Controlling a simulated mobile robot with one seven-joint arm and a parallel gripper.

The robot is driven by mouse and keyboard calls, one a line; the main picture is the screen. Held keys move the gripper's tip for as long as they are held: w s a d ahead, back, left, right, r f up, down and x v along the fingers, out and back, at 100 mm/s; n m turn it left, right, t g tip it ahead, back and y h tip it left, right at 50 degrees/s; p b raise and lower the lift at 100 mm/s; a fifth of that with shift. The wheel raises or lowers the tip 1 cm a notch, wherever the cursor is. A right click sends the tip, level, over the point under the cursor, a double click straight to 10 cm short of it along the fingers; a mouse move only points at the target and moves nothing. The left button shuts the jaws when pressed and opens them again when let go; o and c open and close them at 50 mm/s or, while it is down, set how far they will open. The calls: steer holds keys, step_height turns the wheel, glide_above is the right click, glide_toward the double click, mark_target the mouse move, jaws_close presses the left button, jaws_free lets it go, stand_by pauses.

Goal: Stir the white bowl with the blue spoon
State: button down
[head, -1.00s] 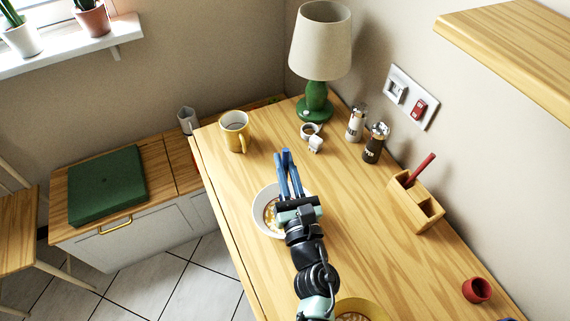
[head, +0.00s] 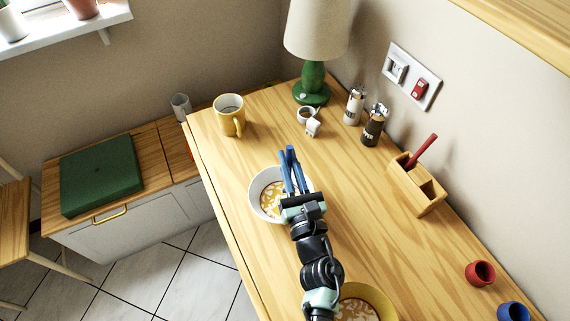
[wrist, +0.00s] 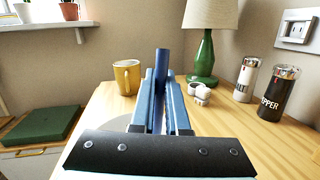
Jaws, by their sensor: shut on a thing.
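The white bowl (head: 252,204) stands on the wooden counter with brown and white contents. My gripper (head: 290,163) is over the bowl's right part, its fingers pointing to the back of the counter. In the wrist view my gripper (wrist: 160,100) is shut on the blue spoon (wrist: 161,62), whose dark blue handle stands upright between the fingertips. The spoon's lower end is hidden by the fingers, so I cannot tell whether it touches the contents. In the wrist view the bowl is mostly hidden behind my gripper.
A yellow bowl (head: 384,300) sits near the front, partly behind my arm. A yellow mug (head: 229,118), green lamp (head: 312,85), small white pot (head: 306,116), shakers (head: 372,127) and wooden holder (head: 415,190) stand farther back. Red (head: 480,273) and blue (head: 513,311) cups are right.

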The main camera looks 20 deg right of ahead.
steer(key=shift+s+a+f+b, duration=0.1)
steer(key=shift+s+a+b, duration=0.4)
steer(key=shift+s+a, duration=0.25)
steer(key=shift+w+a, duration=0.1)
steer(key=shift+w, duration=0.4)
